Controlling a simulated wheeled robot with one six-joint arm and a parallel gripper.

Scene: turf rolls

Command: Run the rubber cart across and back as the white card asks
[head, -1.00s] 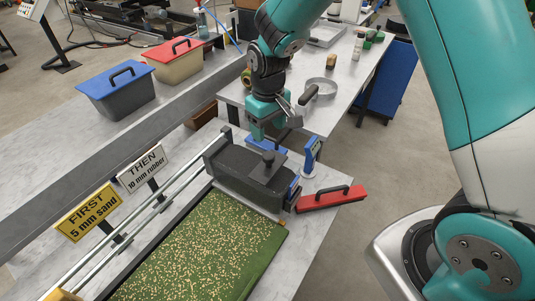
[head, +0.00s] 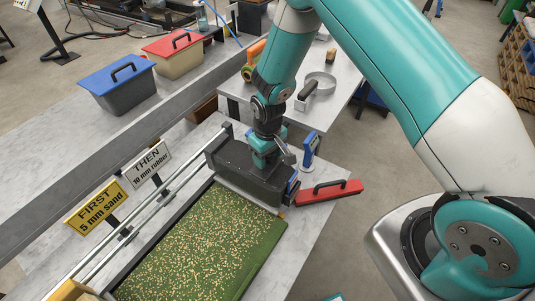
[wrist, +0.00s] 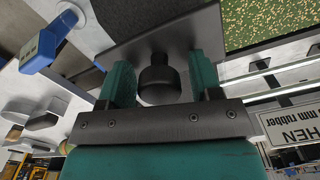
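The dark box-shaped cart (head: 226,157) sits at the far end of the green turf bed (head: 190,250), next to the side rails. Its upright black knob (wrist: 159,80) stands between the fingers of my gripper (wrist: 160,75) in the wrist view. Narrow gaps seem to show on both sides, so the fingers look open around the knob. In the head view my gripper (head: 264,158) is low over the cart and hides the knob. The white card (head: 151,166) reads "THEN 10 mm rubber". The yellow card (head: 97,207) reads "FIRST 5 mm sand". Tan granules cover the turf.
A red bar with a black handle (head: 329,192) lies right of the cart. A blue upright device (head: 311,150) stands just behind it. Grey blue-lidded (head: 118,88) and cream red-lidded (head: 175,58) bins stand on the left bench. Rails (head: 165,195) run along the bed's left side.

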